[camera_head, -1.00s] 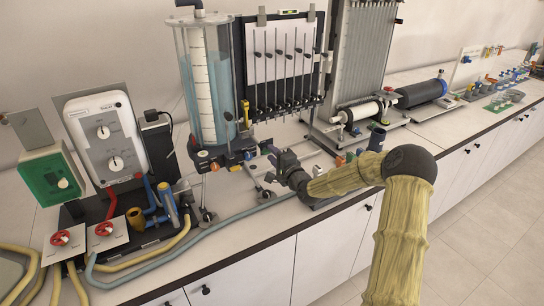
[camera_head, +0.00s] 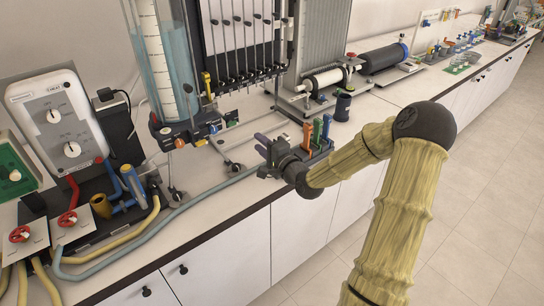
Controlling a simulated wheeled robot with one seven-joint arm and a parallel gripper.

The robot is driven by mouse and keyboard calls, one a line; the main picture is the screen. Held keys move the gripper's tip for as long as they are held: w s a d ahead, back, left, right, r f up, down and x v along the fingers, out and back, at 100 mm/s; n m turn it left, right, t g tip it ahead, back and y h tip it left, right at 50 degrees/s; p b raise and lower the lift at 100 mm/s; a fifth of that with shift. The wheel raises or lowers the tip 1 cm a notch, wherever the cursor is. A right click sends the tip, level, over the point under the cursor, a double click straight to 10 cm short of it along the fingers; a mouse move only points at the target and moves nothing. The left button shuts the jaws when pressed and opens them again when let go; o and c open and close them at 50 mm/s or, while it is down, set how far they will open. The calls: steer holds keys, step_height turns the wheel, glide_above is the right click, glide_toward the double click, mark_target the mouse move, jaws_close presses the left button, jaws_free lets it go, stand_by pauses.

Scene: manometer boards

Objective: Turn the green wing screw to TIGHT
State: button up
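A small green part (camera_head: 232,119), which may be the green wing screw, shows at the low front of the manometer board (camera_head: 240,45). It is too small to read its setting or any TIGHT mark. My gripper (camera_head: 262,154) is over the counter, to the right of and below that part and apart from it. Its dark fingers point left and look spread, with nothing seen between them. A blue part (camera_head: 214,129) and an orange part (camera_head: 200,143) sit left of the green one, by the water cylinder's base.
A dark rack with orange (camera_head: 307,135), green (camera_head: 317,131) and blue (camera_head: 326,126) upright pieces stands right behind my gripper. The water cylinder (camera_head: 168,60) stands left of the board. A grey hose (camera_head: 185,208) runs along the counter front. Red valves (camera_head: 67,219) are at left.

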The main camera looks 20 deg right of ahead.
steer(key=v, duration=0.5)
steer(key=shift+s, duration=0.1)
steer(key=s+a+f+n+g+h, duration=0.2)
steer(key=s+a+f+n+g, duration=0.3)
steer(key=f+n+g, duration=0.2)
steer(key=s+a+r+n+g+h+p, duration=0.1)
steer(key=s+r+n+g, duration=0.1)
steer(key=s, duration=0.6)
steer(key=s+a+r+n+g+h+p, duration=0.1)
steer(key=s+r+n+g+h, duration=0.1)
steer(key=s+n+g, duration=0.3)
steer(key=s+r, duration=0.1)
steer(key=s, duration=0.3)
steer(key=shift+s+a+n+g+h, duration=0.25)
steer(key=shift+s+n+g+h, duration=0.05)
steer(key=shift+w+r, duration=0.1)
